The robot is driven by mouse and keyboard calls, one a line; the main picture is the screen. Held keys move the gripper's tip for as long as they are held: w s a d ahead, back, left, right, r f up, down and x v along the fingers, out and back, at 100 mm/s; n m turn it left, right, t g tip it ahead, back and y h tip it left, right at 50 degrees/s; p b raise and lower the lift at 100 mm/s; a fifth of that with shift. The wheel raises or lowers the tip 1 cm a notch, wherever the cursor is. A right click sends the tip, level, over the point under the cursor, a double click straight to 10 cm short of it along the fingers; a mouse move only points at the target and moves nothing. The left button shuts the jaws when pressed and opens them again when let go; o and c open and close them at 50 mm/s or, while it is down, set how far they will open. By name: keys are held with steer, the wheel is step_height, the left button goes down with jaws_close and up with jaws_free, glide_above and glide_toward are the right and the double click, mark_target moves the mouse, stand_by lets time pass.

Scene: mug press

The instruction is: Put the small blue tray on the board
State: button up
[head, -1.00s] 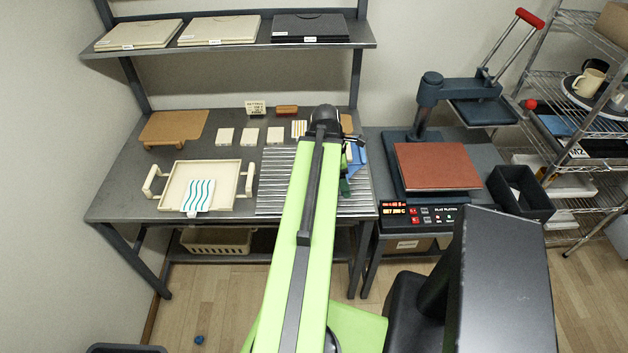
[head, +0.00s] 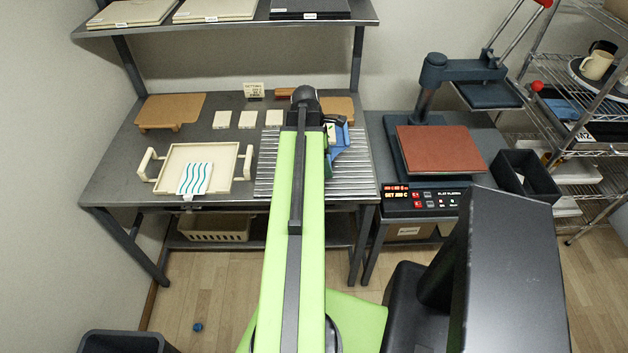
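The small blue tray (head: 343,143) shows partly just right of my arm's end, over the ribbed metal rack. It looks tilted, and a pale piece shows at its upper left. My gripper (head: 329,135) is at its left edge, mostly hidden by my arm; the fingertips are not clear, but the tray has moved along with it. A brown wooden board (head: 172,109) on low feet stands at the back left of the table. A second brown board-like piece (head: 338,107) lies at the back, partly hidden behind my arm.
A cream tray (head: 215,155) with handles holds a wavy-striped cloth (head: 195,178) at the front left. Pale tiles (head: 221,120) lie in a row behind. A shelf (head: 230,30) overhangs the table's back. A press (head: 435,150) and black bin (head: 525,180) stand right.

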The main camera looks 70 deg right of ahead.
steer(key=w, duration=0.1)
steer(key=w+a+f+b, duration=0.1)
steer(key=w+f, duration=0.1)
steer(key=shift+a+f, duration=0.15)
steer(key=shift+a, duration=0.1)
steer(key=shift+w+a, duration=0.15)
steer(key=shift+w, duration=0.05)
step_height(320, 180, down, 4)
steer(key=b, duration=0.4)
steer(key=shift+f+b, duration=0.2)
steer(key=shift+b, duration=0.1)
steer(key=shift+r, duration=0.25)
steer(key=shift+f, duration=0.2)
steer(key=o, duration=1.7)
steer(key=shift+c, duration=0.2)
